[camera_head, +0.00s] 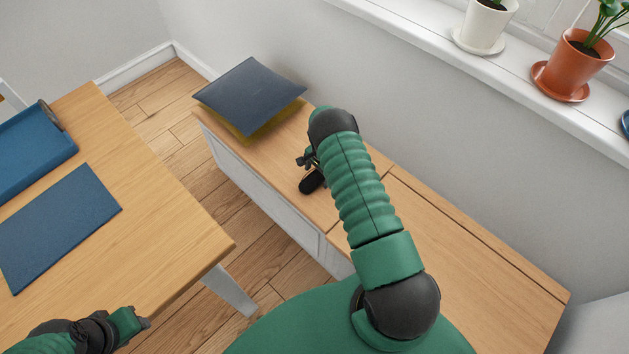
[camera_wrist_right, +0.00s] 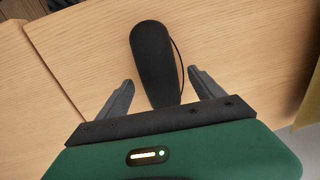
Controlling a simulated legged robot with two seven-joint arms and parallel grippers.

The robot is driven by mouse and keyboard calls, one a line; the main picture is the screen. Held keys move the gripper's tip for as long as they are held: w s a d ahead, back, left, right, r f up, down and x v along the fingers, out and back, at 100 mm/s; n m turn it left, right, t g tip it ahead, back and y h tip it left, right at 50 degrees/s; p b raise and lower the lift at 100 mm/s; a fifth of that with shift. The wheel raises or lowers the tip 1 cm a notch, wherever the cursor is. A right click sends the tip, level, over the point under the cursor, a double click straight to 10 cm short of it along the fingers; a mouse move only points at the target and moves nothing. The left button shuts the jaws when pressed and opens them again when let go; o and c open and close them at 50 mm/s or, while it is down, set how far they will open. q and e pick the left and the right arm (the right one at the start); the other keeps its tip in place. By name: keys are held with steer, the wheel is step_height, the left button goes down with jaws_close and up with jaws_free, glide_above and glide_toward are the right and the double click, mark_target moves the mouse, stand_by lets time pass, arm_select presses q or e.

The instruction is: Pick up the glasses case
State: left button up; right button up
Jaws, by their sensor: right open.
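The glasses case (camera_wrist_right: 155,55) is a dark, elongated, rounded case lying on the wooden top of the low cabinet. In the wrist view it lies between the two fingers of my right gripper (camera_wrist_right: 160,77), with space visible on both sides. The gripper is open. In the head view the case (camera_head: 311,183) shows just below my right gripper (camera_head: 307,160), partly hidden by the hand and arm. How high the fingers are above the top cannot be told. My left gripper (camera_head: 138,321) is low at the left, by the table's near edge; its fingers are unclear.
A dark blue cushion (camera_head: 248,90) with a yellow underside lies at the cabinet's far end. A wooden table (camera_head: 160,210) holds a blue mat (camera_head: 58,225) and a blue tray (camera_head: 70,148). Potted plants (camera_head: 575,65) stand on the windowsill. The cabinet top (camera_head: 480,255) is clear at right.

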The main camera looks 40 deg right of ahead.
steer(key=shift+d+f, duration=0.3)
steer(key=shift+f, duration=0.35)
steer(key=shift+d, duration=0.15)
steer(key=shift+w+a+r, duration=0.1)
steer(key=shift+a+r, duration=0.1)
steer(key=shift+a, duration=0.25)
steer(key=c, duration=0.7)
steer(key=shift+d, duration=0.2)
steer(key=c, duration=0.8)
